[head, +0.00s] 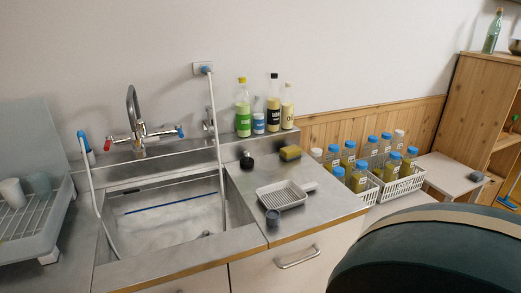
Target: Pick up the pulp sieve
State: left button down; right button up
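The pulp sieve (281,196) appears to be the white, shallow, rectangular piece with a mesh-like bottom and a short white handle pointing to the upper right. It lies flat on the metal counter (246,206) to the right of the sink. A small dark grey cup (272,217) stands just in front of it, very close to its near left corner. Nothing covers the sieve. Neither of my grippers is in view.
The sink (165,213) lies left of the sieve, with a tap (136,120) and hose behind. A yellow sponge (290,153) and a small black item (247,160) sit behind the sieve. White crates (405,186) with several juice bottles stand right. A large dark rounded shape (440,255) fills the lower right.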

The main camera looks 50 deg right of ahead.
aim_at(282, 196)
jog(key=z, duration=1.7)
